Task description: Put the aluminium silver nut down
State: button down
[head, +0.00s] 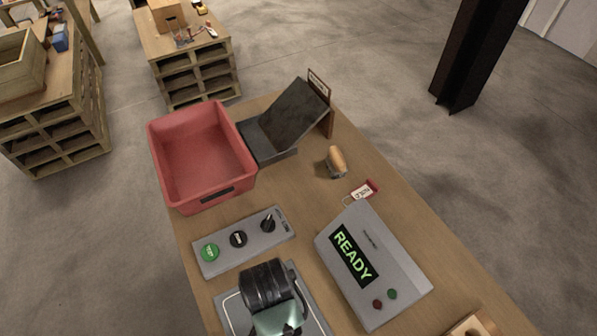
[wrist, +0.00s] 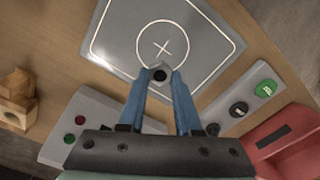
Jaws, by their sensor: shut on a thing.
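My gripper (wrist: 159,84) shows two blue fingers in the wrist view, shut on the aluminium silver nut (wrist: 158,69). The nut is a small silver piece with a dark round hole, held at the fingertips. Behind it in the wrist view lies a grey plate (wrist: 117,40) with a white border, a circle and a cross. The nut appears near the lower edge of the circle, off the cross. I cannot tell how high it is above the plate. In the head view, my arm covers much of the plate (head: 228,304) and hides the nut.
A control panel with a green button (head: 210,252) and black knobs lies beside the plate. A grey box reading READY (head: 396,266) stands to the right. A red bin (head: 248,178), a dark sloped chute (head: 290,118), a wooden-handled tool (head: 337,160) and a red tag (head: 366,189) are farther back.

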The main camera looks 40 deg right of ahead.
jog(key=f, duration=0.4)
jog(key=shift+w+a+f, duration=0.2)
jog(key=shift+f, duration=0.15)
jog(key=shift+d+f+p, duration=0.1)
jog(key=shift+f+p, duration=0.2)
jog(key=shift+f, duration=2.1)
jog(key=shift+f, duration=0.2)
jog(key=c, duration=0.6)
grip_release()
jog(key=shift+r, duration=0.15)
notch_tip(320, 180, up, 12)
jog(key=shift+r, duration=0.1)
